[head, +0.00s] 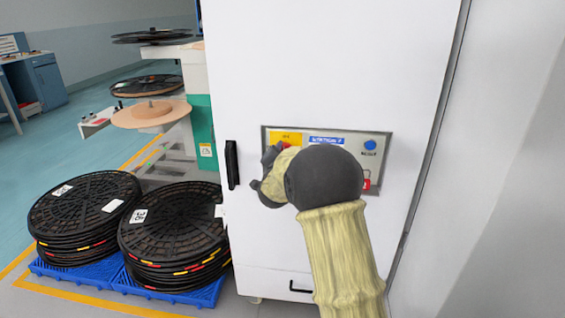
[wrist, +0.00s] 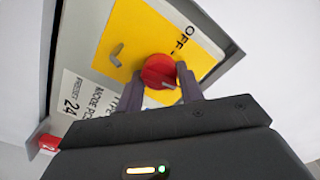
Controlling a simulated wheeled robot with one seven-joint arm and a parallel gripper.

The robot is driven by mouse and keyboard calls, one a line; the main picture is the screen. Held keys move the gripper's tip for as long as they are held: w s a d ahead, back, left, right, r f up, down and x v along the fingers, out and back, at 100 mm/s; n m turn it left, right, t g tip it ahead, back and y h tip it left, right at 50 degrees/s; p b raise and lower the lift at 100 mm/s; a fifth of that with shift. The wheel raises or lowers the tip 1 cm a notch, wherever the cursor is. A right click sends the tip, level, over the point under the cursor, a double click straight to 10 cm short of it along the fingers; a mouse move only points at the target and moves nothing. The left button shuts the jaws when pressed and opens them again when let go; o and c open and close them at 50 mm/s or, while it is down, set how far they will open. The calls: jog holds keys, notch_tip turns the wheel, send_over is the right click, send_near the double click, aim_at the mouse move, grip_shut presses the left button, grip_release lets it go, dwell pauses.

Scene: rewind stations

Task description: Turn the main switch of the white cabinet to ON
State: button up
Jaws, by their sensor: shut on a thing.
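The white cabinet (head: 320,70) stands in front of me, with a grey control panel (head: 380,148) on its door. The main switch is a red round knob (wrist: 158,71) on a yellow plate (wrist: 125,32); the wrist view shows the word OFF on the plate near the knob. In the head view only a little red of the knob shows beside my gripper (head: 268,172). My gripper's two fingers (wrist: 172,84) are shut on the red knob. The knob's pointer and the ON mark cannot be read clearly.
A blue button (head: 370,145) and a red padlock-like tag (head: 366,182) are on the panel's right side. A black door handle (head: 232,165) is left of the panel. Stacked black reels (head: 175,225) on blue pallets stand left of the cabinet. A wall is close on the right.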

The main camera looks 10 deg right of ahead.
jog(key=shift+m+b, duration=0.75)
jog(key=shift+m, duration=0.25)
jog(key=o, duration=1)
jog(key=shift+s+a, duration=0.1)
jog(key=shift+s, duration=0.05)
jog(key=v, duration=1.7)
jog(key=shift+p, duration=0.35)
jog(key=shift+s, duration=0.1)
